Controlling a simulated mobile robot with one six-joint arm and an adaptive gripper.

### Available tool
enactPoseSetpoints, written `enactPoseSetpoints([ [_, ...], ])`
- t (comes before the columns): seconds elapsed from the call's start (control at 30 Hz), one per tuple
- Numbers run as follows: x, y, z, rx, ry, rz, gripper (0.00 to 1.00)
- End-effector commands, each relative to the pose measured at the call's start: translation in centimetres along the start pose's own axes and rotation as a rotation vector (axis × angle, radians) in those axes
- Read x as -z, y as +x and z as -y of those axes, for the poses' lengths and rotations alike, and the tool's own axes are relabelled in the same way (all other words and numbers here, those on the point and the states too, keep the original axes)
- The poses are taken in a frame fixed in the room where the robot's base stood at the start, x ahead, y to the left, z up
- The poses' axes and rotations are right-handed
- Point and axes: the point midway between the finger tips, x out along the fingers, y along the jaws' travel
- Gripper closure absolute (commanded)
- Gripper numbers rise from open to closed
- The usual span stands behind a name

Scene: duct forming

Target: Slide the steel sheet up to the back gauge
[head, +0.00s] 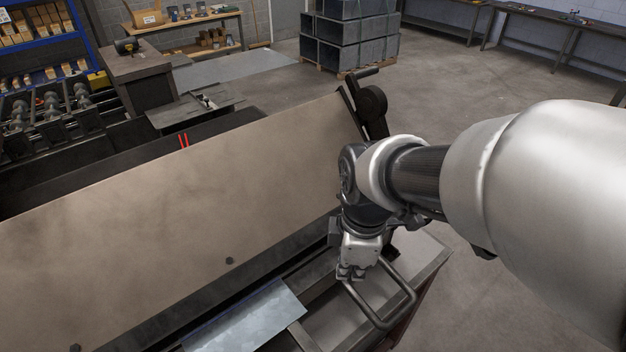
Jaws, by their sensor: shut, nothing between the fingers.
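The steel sheet (248,318) is a thin, shiny blue-grey plate at the bottom of the head view. It lies flat at the front of the dark bending machine, and its lower part is cut off by the picture edge. Its far edge is close to the foot of the machine's big tan panel (190,190). My gripper (350,274) points down, shut and empty, to the right of the sheet and apart from it in the picture. It is close to a bent grey bar handle (388,312); I cannot tell whether they touch. I cannot make out the back gauge.
The tan panel slopes across the machine and hides what is behind it. A dark lever with a round weight (370,100) stands at its right end. Two red strips (184,140) show behind the panel. Stacked grey ducts (348,40) stand at the back; floor on the right is clear.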

Motion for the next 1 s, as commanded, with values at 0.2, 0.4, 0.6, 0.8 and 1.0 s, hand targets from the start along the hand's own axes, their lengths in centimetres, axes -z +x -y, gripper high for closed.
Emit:
enactPoseSetpoints([
  [0.2, 2.1, 2.4, -1.8, 0.093, -0.408, 0.008, 1.0],
  [0.4, 2.4, 4.1, -2.0, 0.111, -0.506, 0.005, 1.0],
  [0.6, 2.3, 7.6, -1.6, 0.114, -0.505, 0.005, 1.0],
  [0.8, 2.1, 12.0, -1.1, 0.113, -0.504, 0.005, 1.0],
  [1.0, 3.9, 13.3, -0.1, 0.107, -0.51, 0.004, 1.0],
])
